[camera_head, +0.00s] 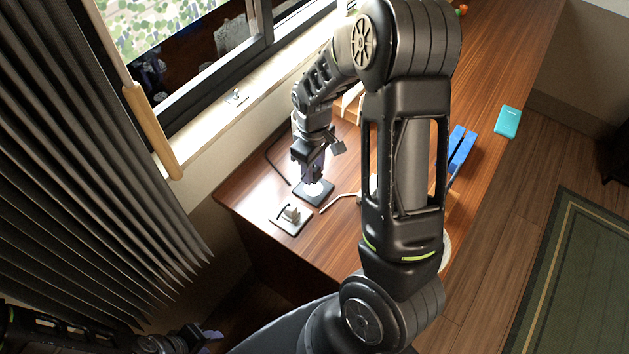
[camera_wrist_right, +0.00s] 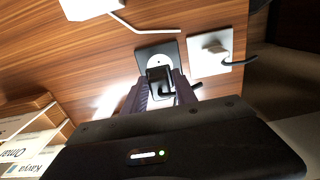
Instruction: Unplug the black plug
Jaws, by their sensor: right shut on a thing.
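My right gripper (camera_head: 314,180) points down over the black-framed socket plate (camera_head: 326,196) on the wooden counter. In the right wrist view its two purple-grey fingers (camera_wrist_right: 163,88) are shut on the black plug (camera_wrist_right: 159,76). The plug sits in front of the black socket plate (camera_wrist_right: 143,55), whose pale round face partly shows beyond it. I cannot tell whether its pins are in the socket. A black cord leaves the plug. My left gripper (camera_head: 206,335) is low at the left, away from the counter; its jaw opening is unclear.
A white socket plate (camera_head: 280,222) with a white plug (camera_head: 291,212) lies beside the black one, close in the wrist view too (camera_wrist_right: 232,62). A bent pale rod (camera_head: 338,199), a blue object (camera_head: 461,149) and a teal box (camera_head: 507,122) are on the counter. A window and curtain are left.

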